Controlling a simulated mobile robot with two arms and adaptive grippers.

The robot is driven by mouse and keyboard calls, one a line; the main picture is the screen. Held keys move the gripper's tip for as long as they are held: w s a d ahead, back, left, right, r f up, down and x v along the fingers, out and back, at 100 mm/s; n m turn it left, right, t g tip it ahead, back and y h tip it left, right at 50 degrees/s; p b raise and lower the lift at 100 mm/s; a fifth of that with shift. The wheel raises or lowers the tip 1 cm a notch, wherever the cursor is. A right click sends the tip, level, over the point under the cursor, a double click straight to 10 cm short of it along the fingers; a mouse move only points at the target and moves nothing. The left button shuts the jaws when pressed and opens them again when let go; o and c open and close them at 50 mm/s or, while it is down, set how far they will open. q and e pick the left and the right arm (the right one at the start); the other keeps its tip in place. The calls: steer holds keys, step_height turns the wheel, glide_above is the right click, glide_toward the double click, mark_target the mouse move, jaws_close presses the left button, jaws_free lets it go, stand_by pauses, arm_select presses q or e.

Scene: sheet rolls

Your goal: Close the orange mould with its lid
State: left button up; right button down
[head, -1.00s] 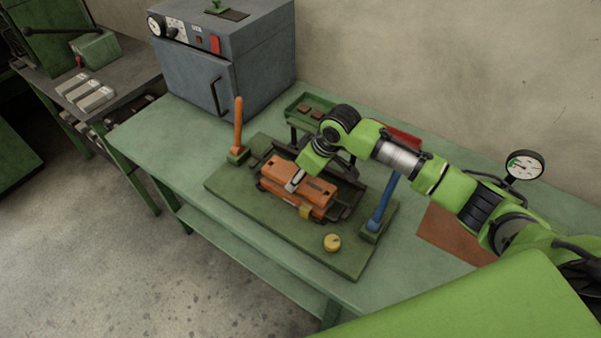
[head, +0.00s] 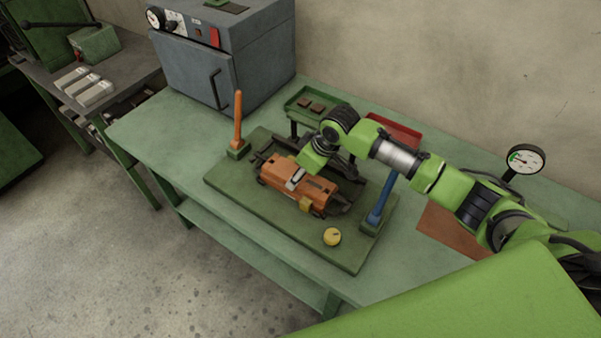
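The orange mould (head: 285,192) sits in a dark frame in the middle of the green base plate (head: 238,192). Its orange lid (head: 316,188) lies on top, lined up with the body, and I see no clear gap between them. My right gripper (head: 295,181) comes down from the right onto the middle of the lid. Its grey fingertips appear shut on the lid; the exact contact is too small to see. A yellow piece (head: 306,203) is on the mould's front side. My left gripper is not in view.
An orange lever (head: 238,120) stands left of the mould and a blue lever (head: 381,200) right. A yellow knob (head: 332,237) is in front. A green tray (head: 310,104), a red tray (head: 397,130) and a grey oven (head: 220,60) stand behind. The bench's left part is clear.

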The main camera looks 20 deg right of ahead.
steer(key=shift+r+p, duration=0.15)
steer(key=shift+p, duration=0.25)
stand_by(0.3)
steer(key=c, duration=1)
jaws_free()
steer(key=shift+s+f, duration=0.15)
steer(key=shift+f, duration=0.05)
steer(key=shift+d+r, duration=0.1)
steer(key=shift+r, duration=0.35)
steer(key=v, duration=1.1)
steer(key=shift+s+r, duration=0.15)
